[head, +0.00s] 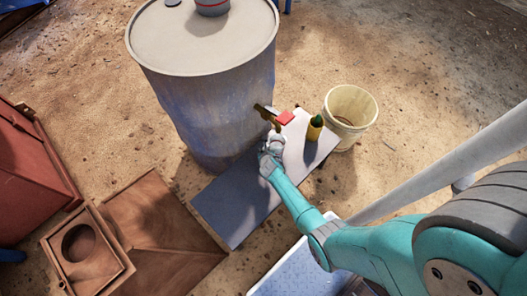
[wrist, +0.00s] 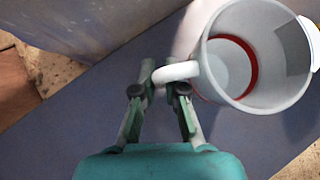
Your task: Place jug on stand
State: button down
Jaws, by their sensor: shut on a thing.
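A pale grey-white jug (wrist: 270,60) with a red ring low inside fills the upper right of the wrist view. Its white loop handle points left. My gripper (wrist: 160,84) is shut on that handle, and the jug's mouth faces the camera. In the head view my gripper (head: 270,150) is over a blue-grey bench (head: 235,205) beside the drum, and the jug cannot be made out clearly there. I cannot tell which thing is the stand, or whether the jug touches the surface below it.
A large grey-blue drum (head: 215,110) stands close left of my gripper. A green-and-yellow bottle (head: 314,130) is on the bench, near a small red block (head: 285,118). A cream bucket (head: 350,112) stands to the right. Rusty metal parts (head: 150,220) lie at left.

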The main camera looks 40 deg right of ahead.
jog(key=c, duration=1.2)
grip_release()
jog(key=shift+f, duration=0.1)
jog(key=s+a+r+m+t+y, duration=0.2)
jog(key=s+a+r+m, duration=0.55)
jog(key=s+r, duration=0.45)
jog(key=s+a+r+m+t+y, duration=0.1)
jog(key=s+a+r+m+t, duration=0.1)
jog(key=s+a+r+m, duration=0.9)
jog(key=s+r+m+t, duration=0.1)
jog(key=s+r+m, duration=0.2)
jog(key=r, duration=0.4)
jog(key=s+r+m+t+y, duration=0.1)
jog(key=s+r+m, duration=0.3)
jog(key=s+r, duration=0.2)
jog(key=s+a+r+m+t, duration=0.1)
jog(key=s+r+m, duration=0.3)
jog(key=r, duration=0.5)
jog(key=shift+s+r+m+y, duration=0.15)
jog(key=shift+s+r+y, duration=0.05)
jog(key=shift+s, duration=0.2)
jog(key=shift+s+r+m+y, duration=0.1)
jog(key=shift+s+r+y, duration=0.1)
jog(key=shift+s, duration=0.15)
jog(key=shift+f, duration=0.1)
